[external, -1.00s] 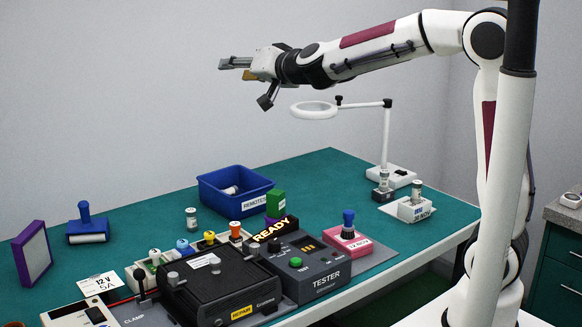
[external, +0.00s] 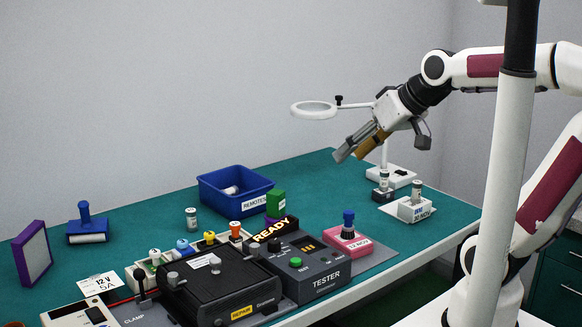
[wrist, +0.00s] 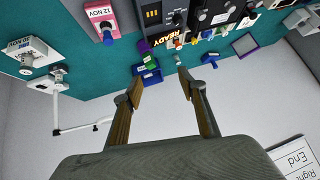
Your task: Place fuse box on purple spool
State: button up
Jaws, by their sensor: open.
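A green box (external: 276,202), which looks like the fuse box, sits upright on a small purple piece (external: 273,219), likely the purple spool. They stand beside the READY sign, in front of the blue bin. In the wrist view the green box (wrist: 146,57) and the purple piece (wrist: 143,46) also show together, small and far off. The spool's lower part is partly hidden by the sign. My gripper (external: 351,154) is open and empty, high above the table to the right of the box. Its spread fingers (wrist: 166,68) hold nothing in the wrist view.
The blue bin (external: 228,205) holds a small bottle. The black READY sign (external: 276,229), tester (external: 318,271) and pink box (external: 347,241) crowd the front. A magnifier lamp (external: 314,110) stands behind my gripper. The teal table's back right is mostly clear.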

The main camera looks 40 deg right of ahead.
jog(key=s+d+f+g+h, duration=0.2)
jog(key=s+d+f, duration=0.4)
jog(key=s, duration=0.4)
jog(key=shift+s+d+g, duration=0.25)
jog(key=shift+s+g, duration=0.05)
jog(key=shift+s, duration=0.05)
jog(key=shift+f, duration=0.1)
dwell(0.5)
